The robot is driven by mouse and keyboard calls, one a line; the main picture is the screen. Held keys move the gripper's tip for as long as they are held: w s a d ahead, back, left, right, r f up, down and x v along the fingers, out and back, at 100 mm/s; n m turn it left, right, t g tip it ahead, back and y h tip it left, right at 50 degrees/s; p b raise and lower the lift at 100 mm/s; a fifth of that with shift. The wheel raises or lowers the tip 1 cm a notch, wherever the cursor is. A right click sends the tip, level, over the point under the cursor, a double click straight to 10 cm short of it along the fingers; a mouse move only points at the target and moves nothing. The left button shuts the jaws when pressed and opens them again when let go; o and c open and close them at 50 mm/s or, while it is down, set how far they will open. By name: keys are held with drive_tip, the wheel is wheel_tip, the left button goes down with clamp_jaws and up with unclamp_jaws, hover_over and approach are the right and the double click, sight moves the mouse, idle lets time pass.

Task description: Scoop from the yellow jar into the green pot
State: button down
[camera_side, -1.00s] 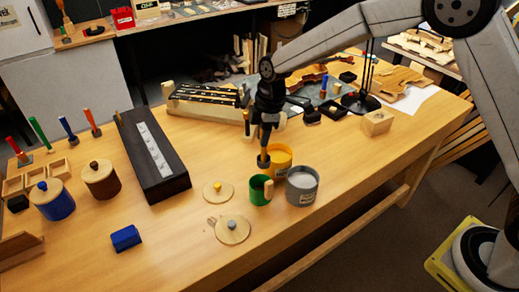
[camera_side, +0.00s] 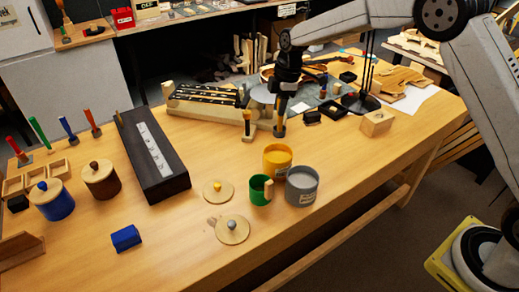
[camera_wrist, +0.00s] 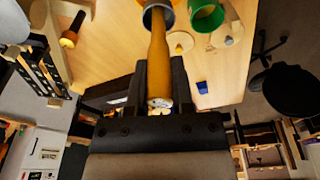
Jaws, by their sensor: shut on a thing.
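My gripper (camera_side: 285,88) is shut on the wooden handle of a scoop (camera_wrist: 158,60) with a grey cup at its end. The scoop hangs upright behind the yellow jar (camera_side: 278,163), apart from it. Whether the cup holds anything cannot be told. The yellow jar stands open, with its label partly covered by its neighbours. The green pot also shows in the wrist view (camera_wrist: 207,14).
A grey pot (camera_side: 302,187) stands close to the yellow and green ones. Two round wooden lids (camera_side: 218,191) (camera_side: 233,230) lie to the left. A small upright wooden-handled tool (camera_side: 248,126) stands left of the scoop. A long black box (camera_side: 152,155) lies further left.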

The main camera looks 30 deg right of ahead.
drive_tip(key=shift+f, duration=0.1)
wheel_tip(320, 180, down, 13)
idle(1.3)
idle(0.9)
drive_tip(key=shift+r, duration=6.85)
drive_tip(key=s+a+f, duration=0.2)
drive_tip(key=s+a, duration=0.4)
drive_tip(key=a, duration=0.5)
drive_tip(key=shift+s+a+f, duration=0.15)
drive_tip(key=shift+a+f, duration=0.2)
drive_tip(key=shift+a, duration=0.05)
drive_tip(key=shift+f, duration=0.2)
